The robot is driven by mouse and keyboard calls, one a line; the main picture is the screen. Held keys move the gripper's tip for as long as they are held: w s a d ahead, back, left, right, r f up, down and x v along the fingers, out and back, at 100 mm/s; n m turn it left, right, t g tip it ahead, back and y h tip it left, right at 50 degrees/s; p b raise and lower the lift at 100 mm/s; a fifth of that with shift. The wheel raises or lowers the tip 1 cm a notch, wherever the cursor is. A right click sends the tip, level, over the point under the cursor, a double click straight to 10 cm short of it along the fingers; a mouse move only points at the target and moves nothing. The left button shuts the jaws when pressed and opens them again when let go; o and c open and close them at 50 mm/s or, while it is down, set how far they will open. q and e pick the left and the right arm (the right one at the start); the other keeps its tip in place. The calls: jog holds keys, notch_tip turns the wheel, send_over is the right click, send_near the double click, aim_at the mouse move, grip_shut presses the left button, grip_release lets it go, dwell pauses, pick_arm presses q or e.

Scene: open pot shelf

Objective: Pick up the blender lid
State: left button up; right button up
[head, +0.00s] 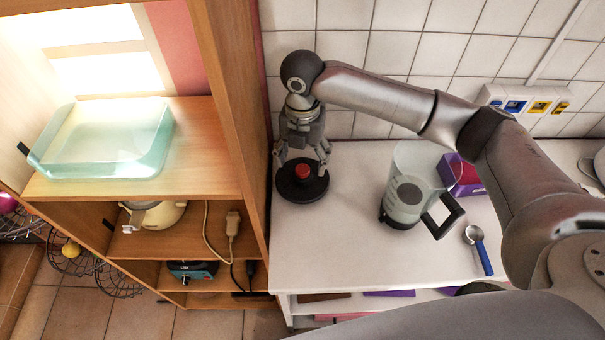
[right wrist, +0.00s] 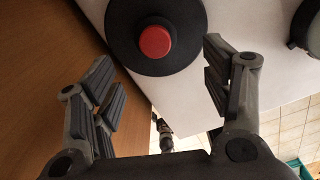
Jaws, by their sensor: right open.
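The blender lid (head: 302,183) is a round black disc with a red knob in the middle. It lies on the white counter at its left end, close to the wooden shelf. It also shows at the top of the right wrist view (right wrist: 125,30). My right gripper (head: 303,168) is above the lid, pointing down, with its fingers apart. In the right wrist view the open fingers (right wrist: 162,85) have nothing between them, and the red knob is beyond the fingertips. The clear blender jug (head: 410,175) with a black handle stands to the right on the counter. My left gripper is not in view.
The wooden shelf (head: 232,120) rises just left of the lid and holds a glass dish (head: 105,140). A purple box (head: 462,178) and a blue-handled spoon (head: 480,252) lie right of the jug. The counter between lid and jug is clear.

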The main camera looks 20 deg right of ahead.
aim_at(302, 170)
jog(key=shift+s+f, duration=0.1)
jog(key=shift+f, duration=0.65)
jog(key=f+p, duration=0.1)
jog(key=f, duration=0.1)
jog(key=w+f, duration=0.1)
jog(key=f, duration=0.1)
jog(key=shift+d+f+p, duration=0.1)
jog(key=shift+f+p, duration=0.1)
jog(key=shift+p, duration=0.2)
jog(key=shift+f, duration=0.5)
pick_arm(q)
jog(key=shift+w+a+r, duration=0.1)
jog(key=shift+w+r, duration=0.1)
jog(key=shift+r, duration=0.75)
pick_arm(e)
jog(key=shift+w, duration=0.1)
jog(key=shift+c, duration=0.8)
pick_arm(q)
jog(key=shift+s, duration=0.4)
pick_arm(e)
jog(key=c, duration=1)
